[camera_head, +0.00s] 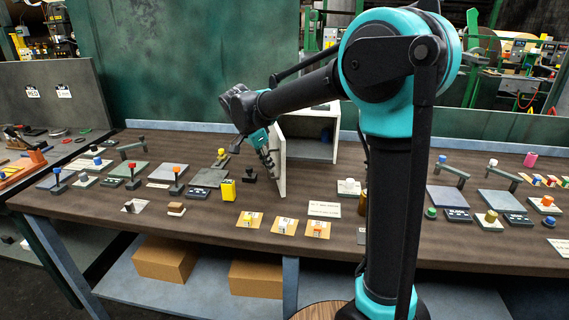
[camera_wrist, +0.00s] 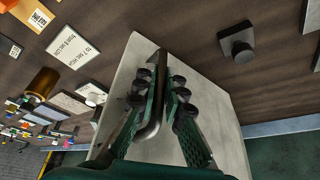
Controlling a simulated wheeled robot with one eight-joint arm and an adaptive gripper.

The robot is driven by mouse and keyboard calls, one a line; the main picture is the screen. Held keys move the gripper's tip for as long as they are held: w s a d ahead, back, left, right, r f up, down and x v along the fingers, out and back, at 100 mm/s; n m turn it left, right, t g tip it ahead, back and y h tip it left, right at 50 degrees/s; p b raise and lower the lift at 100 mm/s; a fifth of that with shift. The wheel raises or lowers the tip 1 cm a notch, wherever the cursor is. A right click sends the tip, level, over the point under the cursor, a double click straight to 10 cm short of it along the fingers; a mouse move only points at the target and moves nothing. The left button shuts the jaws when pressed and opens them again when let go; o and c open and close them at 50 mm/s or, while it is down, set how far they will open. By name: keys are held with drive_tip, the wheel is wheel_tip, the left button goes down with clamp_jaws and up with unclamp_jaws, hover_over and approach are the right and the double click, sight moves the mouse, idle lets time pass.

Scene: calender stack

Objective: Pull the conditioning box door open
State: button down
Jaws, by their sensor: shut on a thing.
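The conditioning box (camera_head: 309,138) is a pale open-fronted box at the back of the bench, partly hidden behind my arm. Its door (camera_head: 279,162) is a pale upright panel standing out from the box's left side toward the bench front, so the door is open. My gripper (camera_head: 268,160) is at the left face of the door. In the wrist view, my gripper (camera_wrist: 159,92) is shut on the dark door handle (camera_wrist: 151,122), a bar on the pale door panel (camera_wrist: 206,105). The fingers hide part of the handle.
A dark knobbed block (camera_head: 249,174) stands left of the door, with a yellow block (camera_head: 228,190) nearer the front. Several small cards with blocks (camera_head: 283,226) lie in front. A brass cylinder (camera_head: 362,202) stands to the right. Bare bench surface lies just before the door.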

drive_tip(key=w+a, duration=0.3)
drive_tip(key=a, duration=0.7)
drive_tip(key=shift+a, duration=0.25)
drive_tip(key=c, duration=1.6)
unclamp_jaws()
drive_tip(key=v, duration=1.2)
